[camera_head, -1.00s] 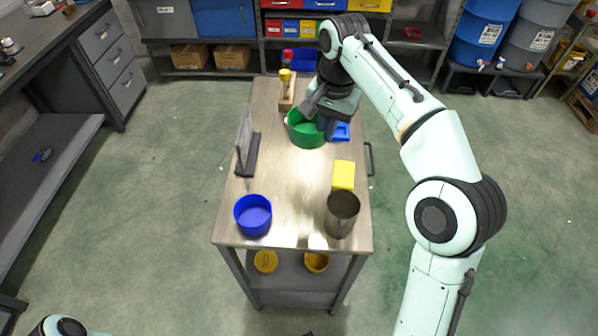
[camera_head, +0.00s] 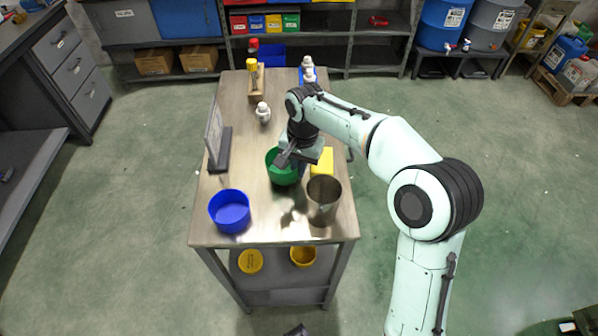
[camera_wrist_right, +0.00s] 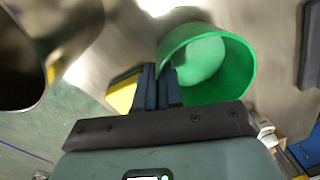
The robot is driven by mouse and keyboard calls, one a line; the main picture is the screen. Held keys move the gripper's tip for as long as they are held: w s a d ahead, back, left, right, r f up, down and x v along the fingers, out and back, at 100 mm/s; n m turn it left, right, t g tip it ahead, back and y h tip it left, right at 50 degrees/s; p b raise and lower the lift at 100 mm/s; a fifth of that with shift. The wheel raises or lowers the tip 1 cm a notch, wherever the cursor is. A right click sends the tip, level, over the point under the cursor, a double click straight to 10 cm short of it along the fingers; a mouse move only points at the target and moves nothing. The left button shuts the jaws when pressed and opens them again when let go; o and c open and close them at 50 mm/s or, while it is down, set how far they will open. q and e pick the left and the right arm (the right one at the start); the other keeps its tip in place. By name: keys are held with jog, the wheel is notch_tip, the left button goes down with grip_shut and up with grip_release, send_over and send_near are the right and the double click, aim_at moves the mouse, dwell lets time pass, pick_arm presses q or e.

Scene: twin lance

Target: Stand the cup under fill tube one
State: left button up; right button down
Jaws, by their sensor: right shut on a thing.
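The green cup (camera_head: 284,176) is upright over the middle of the metal table. My right gripper (camera_head: 289,156) is shut on the far-right part of its rim. In the right wrist view the dark fingers (camera_wrist_right: 161,86) pinch the wall of the cup (camera_wrist_right: 237,72), and its lighter green inside shows. I cannot tell whether its base touches the tabletop. I cannot make out a fill tube marked one in either view.
The front middle is clear.

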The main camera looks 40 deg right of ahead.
jog(key=shift+f, duration=0.9)
jog(key=shift+f, duration=0.15)
jog(key=c, duration=1.5)
grip_release()
jog(key=shift+c, duration=0.2)
